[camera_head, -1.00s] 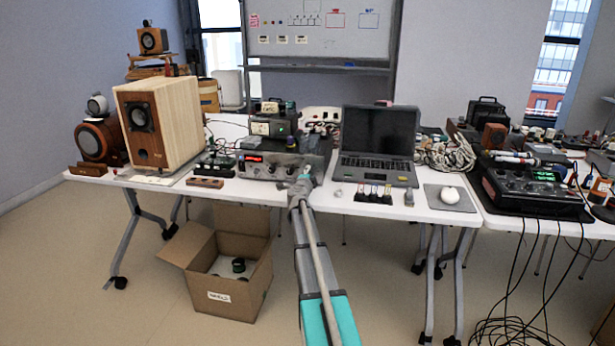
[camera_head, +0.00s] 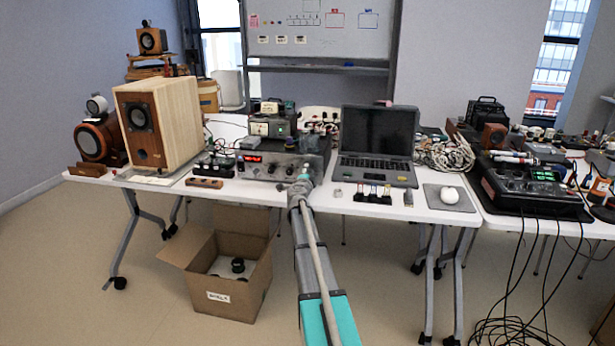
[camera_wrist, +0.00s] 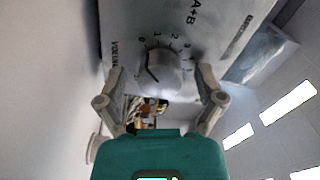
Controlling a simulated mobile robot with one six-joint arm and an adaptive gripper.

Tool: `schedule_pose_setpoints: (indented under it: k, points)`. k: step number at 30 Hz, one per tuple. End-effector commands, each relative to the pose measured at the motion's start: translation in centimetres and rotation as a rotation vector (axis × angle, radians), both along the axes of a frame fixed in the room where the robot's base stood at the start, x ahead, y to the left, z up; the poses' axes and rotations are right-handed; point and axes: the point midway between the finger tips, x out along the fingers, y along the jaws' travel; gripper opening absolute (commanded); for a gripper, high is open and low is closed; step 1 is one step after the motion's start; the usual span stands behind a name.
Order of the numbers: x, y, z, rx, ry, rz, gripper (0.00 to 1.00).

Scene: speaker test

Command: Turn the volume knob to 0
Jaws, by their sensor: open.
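The volume knob (camera_wrist: 168,68) is a round grey knob on a silver panel in the wrist view. Printed numbers 0, 1, 2 and 3 run along its rim, and a dark line shows on its face near the 0 side; its exact setting is hard to read. My gripper (camera_wrist: 157,73) is open, with one finger on each side of the knob. I cannot tell whether either finger touches it. In the head view, my gripper (camera_head: 302,181) is at the right part of the amplifier's front (camera_head: 265,169), and my arm hides the knob there.
A laptop (camera_head: 377,132) stands right of the amplifier, with a small row of connectors (camera_head: 372,195) before it. A large wooden speaker (camera_head: 143,137) stands at the left. An open cardboard box (camera_head: 232,296) sits on the floor below the table edge.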

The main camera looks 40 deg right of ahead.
Motion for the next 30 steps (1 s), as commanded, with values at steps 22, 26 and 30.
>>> schedule_pose_setpoints:
  k: [22, 26, 30]
  points:
    - [-4.0, 4.6, 0.0, 0.000, 0.000, 0.002, 0.87]
    - [-5.4, 6.2, 0.0, 0.000, 0.000, 0.001, 0.87]
    - [-6.7, 7.6, 0.0, 0.000, 0.000, 0.001, 0.87]
